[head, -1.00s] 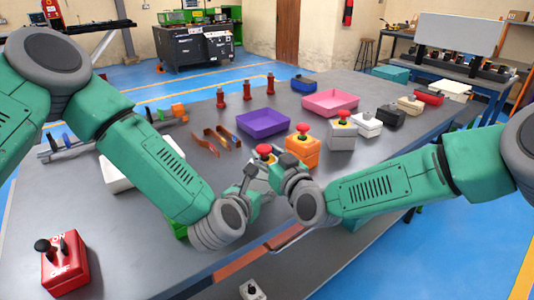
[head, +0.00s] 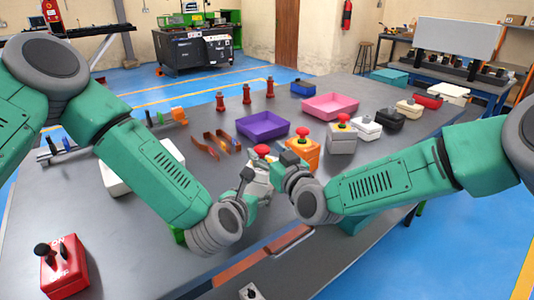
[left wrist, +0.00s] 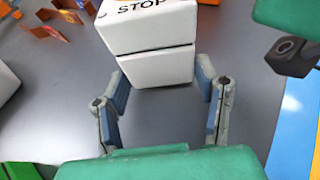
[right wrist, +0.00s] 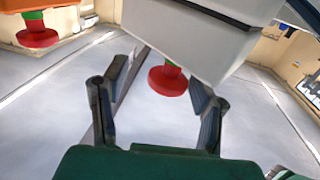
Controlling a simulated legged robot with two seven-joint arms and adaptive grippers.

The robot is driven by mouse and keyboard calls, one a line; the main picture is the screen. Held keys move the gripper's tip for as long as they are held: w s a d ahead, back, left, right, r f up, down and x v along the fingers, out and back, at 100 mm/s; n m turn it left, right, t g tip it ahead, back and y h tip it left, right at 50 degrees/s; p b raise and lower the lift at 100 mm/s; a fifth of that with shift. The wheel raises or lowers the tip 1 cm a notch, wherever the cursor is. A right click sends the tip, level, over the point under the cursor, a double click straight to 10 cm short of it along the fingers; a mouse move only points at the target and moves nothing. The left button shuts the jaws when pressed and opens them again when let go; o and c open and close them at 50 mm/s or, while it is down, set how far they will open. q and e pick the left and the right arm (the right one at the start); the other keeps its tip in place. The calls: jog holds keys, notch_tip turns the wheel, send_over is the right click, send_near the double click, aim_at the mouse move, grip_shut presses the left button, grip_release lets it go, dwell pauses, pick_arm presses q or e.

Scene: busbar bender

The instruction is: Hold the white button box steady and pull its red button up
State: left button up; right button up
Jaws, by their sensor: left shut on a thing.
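The white button box (left wrist: 155,45) with the word STOP stands on the grey table between my left gripper's fingers in the left wrist view. My left gripper (left wrist: 163,88) is shut on its lower sides. In the head view the box (head: 264,182) is partly hidden by both grippers, with its red button (head: 261,150) on top. The right wrist view shows the box upside down, with the red button (right wrist: 168,81) on a green collar. My right gripper (right wrist: 160,85) is open, with a finger on either side of the button and visible gaps to it.
An orange button box (head: 302,152) and a grey one (head: 342,138) stand close behind my right gripper. A purple tray (head: 263,126) and a pink tray (head: 331,106) lie farther back. A red switch box (head: 64,267) stands at the front left.

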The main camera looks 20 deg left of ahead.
pick_arm(q)
jog(key=shift+a+f, duration=0.1)
jog(key=shift+a, duration=0.05)
pick_arm(e)
jog(key=shift+s+a, duration=0.1)
jog(key=shift+a, duration=0.1)
jog(key=shift+s+d+f, duration=0.1)
jog(key=shift+s, duration=0.1)
pick_arm(q)
jog(key=shift+d, duration=0.2)
jog(key=shift+a, duration=0.1)
pick_arm(e)
jog(key=v, duration=1.1)
jog(key=shift+d, duration=0.25)
pick_arm(q)
jog(key=o, duration=1.4)
pick_arm(e)
jog(key=shift+s, duration=0.1)
pick_arm(q)
jog(key=shift+s, duration=0.1)
